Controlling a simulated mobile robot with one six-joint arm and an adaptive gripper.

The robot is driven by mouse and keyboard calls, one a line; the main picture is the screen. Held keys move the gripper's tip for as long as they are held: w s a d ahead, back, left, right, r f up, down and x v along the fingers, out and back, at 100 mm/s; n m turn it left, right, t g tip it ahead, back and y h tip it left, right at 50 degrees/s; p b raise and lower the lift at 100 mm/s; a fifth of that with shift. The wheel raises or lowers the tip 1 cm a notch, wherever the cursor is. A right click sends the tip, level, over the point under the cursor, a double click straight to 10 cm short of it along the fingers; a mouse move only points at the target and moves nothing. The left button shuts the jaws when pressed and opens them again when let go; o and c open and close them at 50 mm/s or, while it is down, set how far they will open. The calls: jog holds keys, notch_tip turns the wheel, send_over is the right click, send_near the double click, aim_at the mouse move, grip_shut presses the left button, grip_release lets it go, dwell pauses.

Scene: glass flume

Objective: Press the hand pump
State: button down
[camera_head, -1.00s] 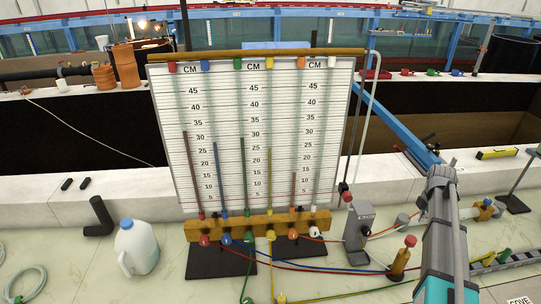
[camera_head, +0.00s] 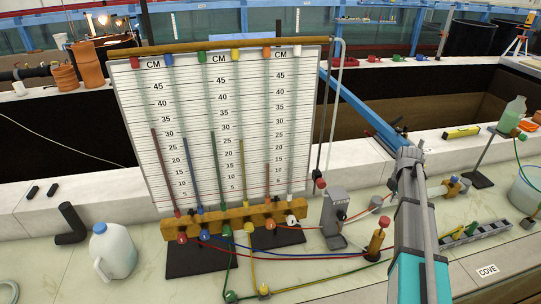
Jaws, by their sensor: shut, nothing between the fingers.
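A small brass cylinder with a red knob on top (camera_head: 376,245) stands upright on the bench, just left of my arm, and looks like the hand pump. A grey block (camera_head: 335,220) with a red knob on its upper left stands behind it to the left, so I cannot be sure which is the pump. My grey and teal arm reaches up from the bottom edge at the right. My gripper is hidden beyond the arm and cannot be made out. Nothing of mine visibly touches either knob.
A manometer board (camera_head: 225,130) stands behind the brass manifold (camera_head: 240,215). Coloured tubes cross the bench. A white jug (camera_head: 113,252) stands at the left. A grey slotted rack (camera_head: 475,240) and a bucket (camera_head: 527,188) are at the right. A blue beam (camera_head: 350,98) crosses the trough behind.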

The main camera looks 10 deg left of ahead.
notch_tip(320, 180, up, 5)
jog(key=p, duration=0.5)
send_over(385, 221)
jog(key=shift+w, duration=0.2)
jog(key=shift+f, duration=0.2)
notch_tip(385, 221, down, 14)
jog(key=b, duration=1.4)
jog(key=shift+r, duration=0.1)
dwell(0.5)
notch_tip(385, 221, down, 5)
jog(key=b, duration=0.5)
jog(key=shift+s, duration=0.15)
